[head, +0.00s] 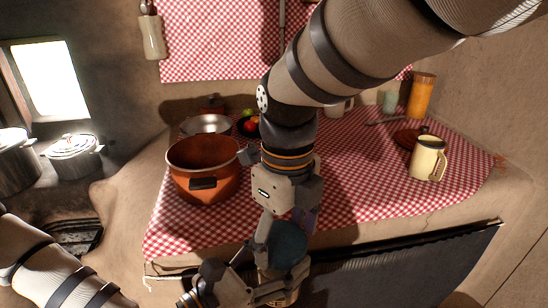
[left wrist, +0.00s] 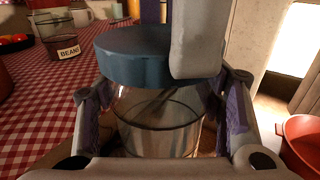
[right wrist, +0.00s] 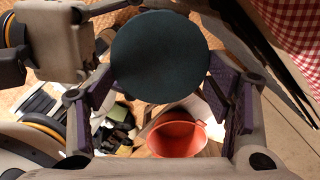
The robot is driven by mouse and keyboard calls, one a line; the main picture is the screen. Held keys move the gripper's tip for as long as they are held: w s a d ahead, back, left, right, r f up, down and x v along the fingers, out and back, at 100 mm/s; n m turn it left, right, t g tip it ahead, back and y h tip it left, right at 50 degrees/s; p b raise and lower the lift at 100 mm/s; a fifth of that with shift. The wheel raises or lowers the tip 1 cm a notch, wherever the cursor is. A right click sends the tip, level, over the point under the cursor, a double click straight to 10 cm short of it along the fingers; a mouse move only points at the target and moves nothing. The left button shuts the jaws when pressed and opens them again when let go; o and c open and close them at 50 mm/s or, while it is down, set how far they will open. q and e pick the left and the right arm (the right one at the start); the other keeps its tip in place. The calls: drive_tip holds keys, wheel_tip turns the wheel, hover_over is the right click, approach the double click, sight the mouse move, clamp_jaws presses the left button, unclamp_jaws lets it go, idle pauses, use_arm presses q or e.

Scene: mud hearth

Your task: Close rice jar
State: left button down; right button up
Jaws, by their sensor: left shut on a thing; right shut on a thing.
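The clear glass rice jar (left wrist: 158,138) stands upright between the purple pads of my left gripper (left wrist: 160,105), which is shut on it. In the head view my left gripper (head: 277,285) is at the bottom centre, in front of the counter's edge. A round blue lid (left wrist: 140,55) covers the jar's mouth; it also shows in the head view (head: 290,243) and from above in the right wrist view (right wrist: 160,58). My right gripper (head: 285,228) is shut on the lid from above. I cannot tell whether the lid is fully seated or screwed down.
The checked cloth on the counter (head: 340,190) holds a brown pot (head: 205,170), a yellow mug (head: 428,158) and an orange jar (head: 421,95). A red tub (right wrist: 178,138) is low down. The cloth's front middle is clear.

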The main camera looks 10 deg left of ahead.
drive_tip(key=shift+m, duration=0.5)
drive_tip(key=o, duration=0.9)
drive_tip(key=shift+c, duration=0.2)
drive_tip(key=shift+a+r, duration=0.1)
drive_tip(key=shift+r, duration=2.4)
drive_tip(key=shift+o, duration=0.2)
